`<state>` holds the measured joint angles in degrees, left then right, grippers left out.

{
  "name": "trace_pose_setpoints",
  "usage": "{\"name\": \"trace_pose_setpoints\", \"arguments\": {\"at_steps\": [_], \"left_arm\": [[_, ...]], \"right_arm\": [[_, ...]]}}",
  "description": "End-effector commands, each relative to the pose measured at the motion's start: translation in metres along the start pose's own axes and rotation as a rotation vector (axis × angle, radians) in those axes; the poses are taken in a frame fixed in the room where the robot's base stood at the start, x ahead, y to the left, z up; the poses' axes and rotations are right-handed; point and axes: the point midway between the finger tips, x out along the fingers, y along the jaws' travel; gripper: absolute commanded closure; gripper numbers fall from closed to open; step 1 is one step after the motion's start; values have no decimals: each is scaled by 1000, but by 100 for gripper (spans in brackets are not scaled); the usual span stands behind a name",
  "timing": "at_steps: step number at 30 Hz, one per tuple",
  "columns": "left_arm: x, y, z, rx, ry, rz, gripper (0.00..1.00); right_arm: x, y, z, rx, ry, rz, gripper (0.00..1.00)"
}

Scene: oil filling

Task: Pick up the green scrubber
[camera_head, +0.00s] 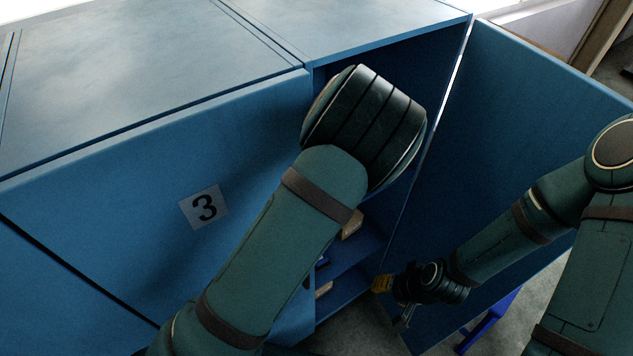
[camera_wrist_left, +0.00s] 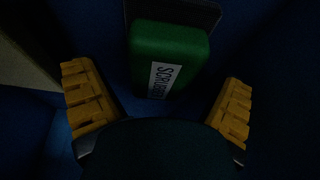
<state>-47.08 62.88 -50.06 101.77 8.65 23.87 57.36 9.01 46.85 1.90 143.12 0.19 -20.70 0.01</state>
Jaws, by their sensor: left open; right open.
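The green scrubber (camera_wrist_left: 165,48) shows in the left wrist view, a green block with a white label reading "SCRUBB…" and a dark part at its top. It lies ahead of my left gripper (camera_wrist_left: 158,105), between the lines of its two yellow fingers, which are spread wide and hold nothing. In the head view my left forearm reaches into the open blue cabinet and hides the left gripper and the scrubber. My right gripper (camera_head: 392,296) hangs low in front of the open door, with a yellow finger showing; I see nothing held in it.
Shelves inside hold small tan items (camera_head: 352,224). A blue object (camera_head: 487,322) stands on the floor at lower right.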

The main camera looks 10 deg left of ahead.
Motion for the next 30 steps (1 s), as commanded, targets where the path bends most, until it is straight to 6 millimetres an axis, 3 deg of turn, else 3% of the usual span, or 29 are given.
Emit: {"name": "trace_pose_setpoints", "arguments": {"at_steps": [8, 9, 15, 25, 30], "left_arm": [[4, 0, 0, 0, 0, 1, 4], [4, 0, 0, 0, 0, 1, 10], [4, 0, 0, -1, 0, 1, 77], [3, 0, 0, -1, 0, 1, 77], [-14, 1, -7, -1, 1, 5, 77]], "right_arm": [[0, 0, 0, 0, 0, 0, 53], [0, 0, 0, 0, 0, 0, 53], [0, 0, 0, 0, 0, 0, 53], [0, 0, 0, 0, 0, 0, 53], [0, 0, 0, 0, 0, 0, 53]]}}
